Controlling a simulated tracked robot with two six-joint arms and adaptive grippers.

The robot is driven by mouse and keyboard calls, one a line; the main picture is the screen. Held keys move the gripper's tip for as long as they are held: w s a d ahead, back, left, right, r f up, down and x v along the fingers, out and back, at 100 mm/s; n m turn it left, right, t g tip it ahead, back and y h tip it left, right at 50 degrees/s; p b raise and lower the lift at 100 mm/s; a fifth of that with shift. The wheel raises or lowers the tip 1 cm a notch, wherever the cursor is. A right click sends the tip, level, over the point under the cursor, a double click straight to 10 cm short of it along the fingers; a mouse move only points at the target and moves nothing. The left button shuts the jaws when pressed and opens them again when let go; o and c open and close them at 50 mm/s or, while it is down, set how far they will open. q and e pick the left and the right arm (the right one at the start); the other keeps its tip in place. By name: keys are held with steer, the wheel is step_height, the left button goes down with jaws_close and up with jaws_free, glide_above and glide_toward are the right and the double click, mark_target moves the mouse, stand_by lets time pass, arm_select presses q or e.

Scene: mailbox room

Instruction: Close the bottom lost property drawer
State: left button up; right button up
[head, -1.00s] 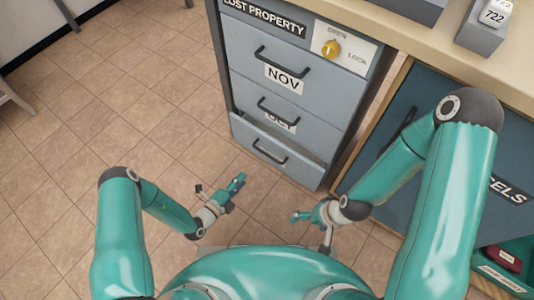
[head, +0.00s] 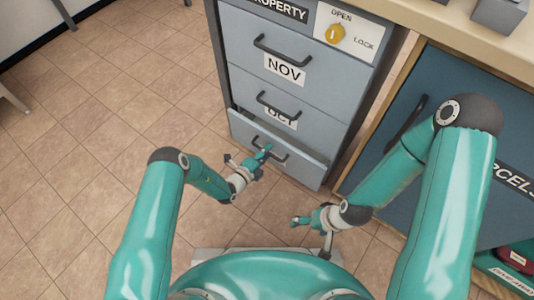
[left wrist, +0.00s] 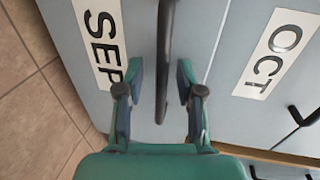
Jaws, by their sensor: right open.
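The grey bottom drawer (head: 304,170) of the lost property cabinet stands out a little from the front, its top edge showing below the OCT drawer (head: 305,128). Its SEP label (left wrist: 102,45) shows in the left wrist view. My left gripper (head: 250,160) is open in front of the bottom drawer, by its dark handle (left wrist: 165,60). In the left wrist view the handle lies between the two spread fingers, which do not clamp it; whether one touches it I cannot tell. My right gripper (head: 311,221) is open and empty, lower and further right.
The NOV drawer (head: 325,80) is flush above, with a yellow knob (head: 335,33) on the lock plate. A blue parcels cabinet (head: 455,110) stands to the right under a wooden counter (head: 470,35).

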arm_select(q)
jaws_close()
stand_by(0.4)
